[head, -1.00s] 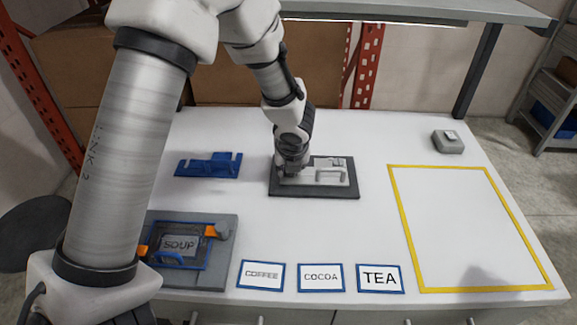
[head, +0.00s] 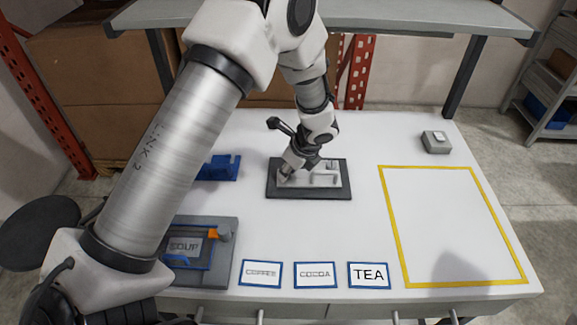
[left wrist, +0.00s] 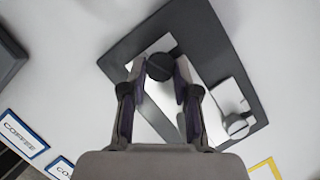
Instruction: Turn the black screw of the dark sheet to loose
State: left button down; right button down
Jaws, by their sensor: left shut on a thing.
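The dark sheet (head: 342,191) lies flat on the white table in the head view, with a pale grey plate (head: 322,180) on it. The sheet also shows in the left wrist view (left wrist: 192,20). The black screw (left wrist: 160,67) is a round dark knob with a slot across it, near one end of the pale plate. My left gripper (head: 286,174) reaches down over the left end of the plate. In the left wrist view its fingers stand on both sides of the black screw, shut on it. The gripper hides the screw in the head view. My right gripper is not in view.
A light grey knob (left wrist: 237,126) sits at the plate's other end. A blue bracket (head: 222,168) and a grey SOUP fixture (head: 228,258) lie left. COFFEE, COCOA and TEA labels (head: 369,275) line the front. A yellow-outlined area (head: 452,220) is empty; a grey box (head: 436,142) stands behind it.

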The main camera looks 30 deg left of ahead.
pick_arm(q)
jog(key=shift+s+f, duration=0.15)
jog(key=shift+f, duration=0.1)
jog(key=c, duration=0.8)
grip_release()
jog(key=shift+c, duration=0.2)
jog(key=shift+a, duration=0.15)
jog(key=shift+r, duration=0.15)
jog(key=v, duration=1.1)
jog(key=shift+w+r, duration=0.3)
jog(key=shift+r, duration=0.1)
